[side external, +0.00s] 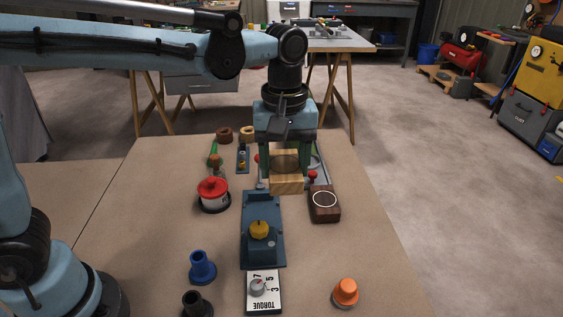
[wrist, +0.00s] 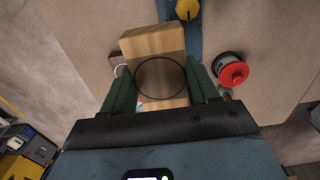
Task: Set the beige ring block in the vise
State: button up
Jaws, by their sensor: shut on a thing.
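The beige ring block (side external: 287,185) is light wood with a dark ring on its face. My gripper (side external: 287,166) is shut on it, with a green finger on either side. The wrist view also shows the block (wrist: 150,45) between the fingers of my gripper (wrist: 161,88). The block is above the table, just behind the far end of a blue-grey fixture with a yellow knob, which looks like the vise (side external: 262,205). Part of that fixture (wrist: 194,35) shows beside the block in the wrist view. Its jaw opening is not clear.
A dark brown block with a white ring (side external: 324,205) lies right of the fixture. A red-topped canister (side external: 213,195) stands left. A torque dial plate (side external: 264,291), a blue part (side external: 202,267), a black part (side external: 196,303) and an orange part (side external: 345,292) are nearer the camera.

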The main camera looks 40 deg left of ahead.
send_over(262, 219)
jog(key=shift+a+f, duration=0.1)
jog(key=shift+f, duration=7.05)
jog(key=shift+f, duration=0.55)
jog(key=o, duration=0.8)
jog(key=shift+o, duration=0.2)
jog(key=shift+r, duration=0.15)
notch_tip(262, 219, up, 11)
